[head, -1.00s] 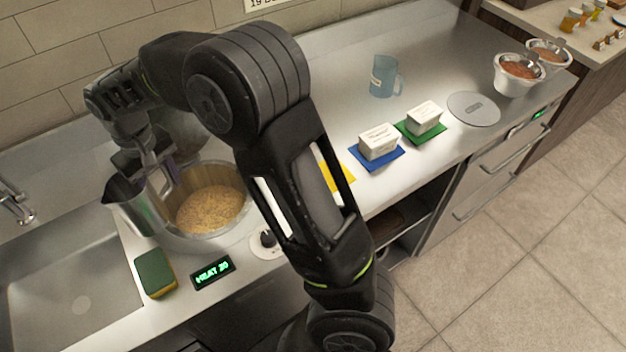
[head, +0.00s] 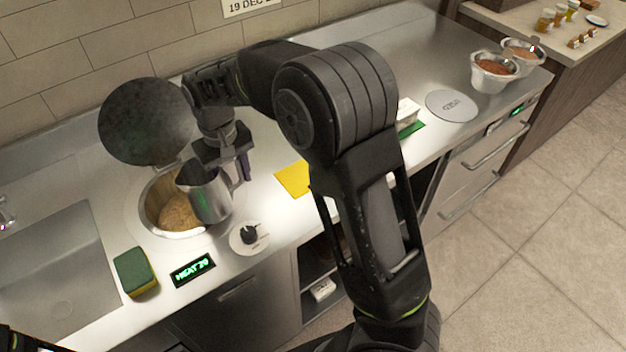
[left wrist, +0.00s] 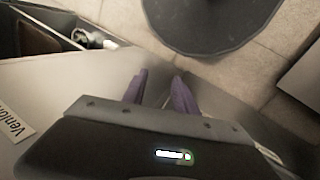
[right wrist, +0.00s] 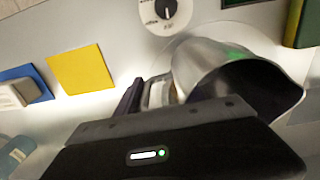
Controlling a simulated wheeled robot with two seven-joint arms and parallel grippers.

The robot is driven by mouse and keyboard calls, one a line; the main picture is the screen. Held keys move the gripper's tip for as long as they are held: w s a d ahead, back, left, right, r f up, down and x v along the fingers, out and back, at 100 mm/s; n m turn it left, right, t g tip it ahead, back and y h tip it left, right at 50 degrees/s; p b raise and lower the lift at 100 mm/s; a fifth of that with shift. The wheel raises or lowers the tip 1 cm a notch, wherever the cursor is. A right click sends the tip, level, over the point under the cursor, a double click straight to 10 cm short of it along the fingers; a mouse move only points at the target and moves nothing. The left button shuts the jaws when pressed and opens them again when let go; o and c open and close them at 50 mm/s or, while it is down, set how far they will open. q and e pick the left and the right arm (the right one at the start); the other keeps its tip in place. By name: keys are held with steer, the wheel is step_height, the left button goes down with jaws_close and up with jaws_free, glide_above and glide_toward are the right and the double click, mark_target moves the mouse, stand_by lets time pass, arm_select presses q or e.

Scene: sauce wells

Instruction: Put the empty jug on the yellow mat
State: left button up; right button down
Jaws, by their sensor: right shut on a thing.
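The metal jug (head: 211,198) is held over the right side of the cooking pot, somewhat tilted. My right gripper (head: 238,172) is shut on its handle. In the right wrist view the jug (right wrist: 205,62) shows its dark inside, with no contents visible. The yellow mat (head: 292,179) lies on the counter to the right of the jug, partly behind my right arm. In the right wrist view the mat (right wrist: 82,68) is bare. My left gripper (left wrist: 160,76) is open and empty in the left wrist view, low by the counter's front.
The pot (head: 150,215) holds grainy food, with its round lid (head: 147,120) raised behind. A dial (head: 249,236), heat display (head: 194,269) and sponge (head: 135,271) are near the front. A white tub (head: 407,112) sits on the green mat (head: 411,130). Counter between pot and yellow mat is clear.

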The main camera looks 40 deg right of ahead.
step_height(320, 180, down, 3)
steer(key=shift+r+b, duration=0.15)
steer(key=shift+b, duration=0.75)
steer(key=shift+s+d+r+m, duration=0.15)
steer(key=shift+d+r+m, duration=0.15)
steer(key=shift+d, duration=0.05)
steer(key=shift+s+d+m, duration=0.1)
steer(key=shift+d+m, duration=0.2)
steer(key=shift+m, duration=0.1)
steer(key=s+d+r+m+b, duration=0.1)
steer(key=s+d+r+m, duration=0.3)
steer(key=d+m, duration=0.4)
steer(key=s+d+r+m, duration=0.4)
steer(key=d+r+m, duration=0.1)
steer(key=d+m, duration=0.3)
steer(key=shift+r+m+b, duration=0.25)
steer(key=shift+m+b, duration=0.15)
steer(key=shift+m, duration=0.1)
step_height(320, 180, down, 6)
steer(key=shift+f+p, duration=0.15)
steer(key=shift+p, duration=0.25)
